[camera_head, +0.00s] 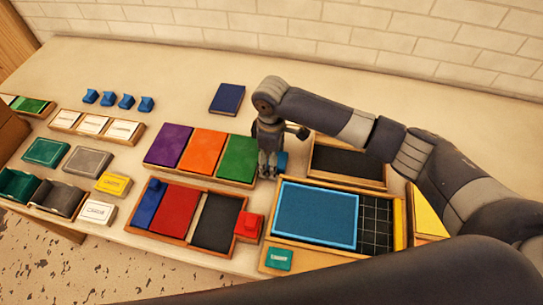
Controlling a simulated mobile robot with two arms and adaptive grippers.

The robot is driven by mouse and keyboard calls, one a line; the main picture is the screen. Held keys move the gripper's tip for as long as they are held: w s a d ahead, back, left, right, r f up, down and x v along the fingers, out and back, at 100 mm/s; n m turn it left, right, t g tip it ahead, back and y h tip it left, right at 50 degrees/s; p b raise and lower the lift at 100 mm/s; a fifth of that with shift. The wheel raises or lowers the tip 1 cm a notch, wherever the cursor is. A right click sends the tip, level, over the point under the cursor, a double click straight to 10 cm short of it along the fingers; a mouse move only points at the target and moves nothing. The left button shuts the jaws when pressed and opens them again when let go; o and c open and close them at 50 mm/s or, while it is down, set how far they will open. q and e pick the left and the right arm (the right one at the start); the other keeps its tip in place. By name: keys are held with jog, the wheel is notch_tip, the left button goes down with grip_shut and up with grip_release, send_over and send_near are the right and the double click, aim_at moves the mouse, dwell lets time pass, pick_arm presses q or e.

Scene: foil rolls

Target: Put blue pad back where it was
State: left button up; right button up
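A dark blue pad (227,98) lies flat and alone on the table at the back, apart from any tray. A larger light blue pad (315,213) lies in a wooden tray (400,222) with a black grid beside it. I cannot tell which of the two the task means. My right gripper (268,172) points down at the right edge of the green pad (238,158), close to a small blue piece (282,162) that it partly hides. Its fingers look close together, but whether they hold anything is unclear. My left gripper is not in view.
A tray holds a purple pad (169,145) and an orange pad (202,151) beside the green one. In front, another tray holds a red pad (174,209) and a black pad (216,221). Several small blue blocks (126,101) stand back left. The table behind the trays is mostly clear.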

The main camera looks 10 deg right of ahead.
notch_tip(320, 180, up, 12)
jog(key=b, duration=0.1)
jog(key=shift+r+b, duration=0.2)
jog(key=shift+b, duration=0.2)
jog(key=shift+f, duration=0.15)
dwell(0.6)
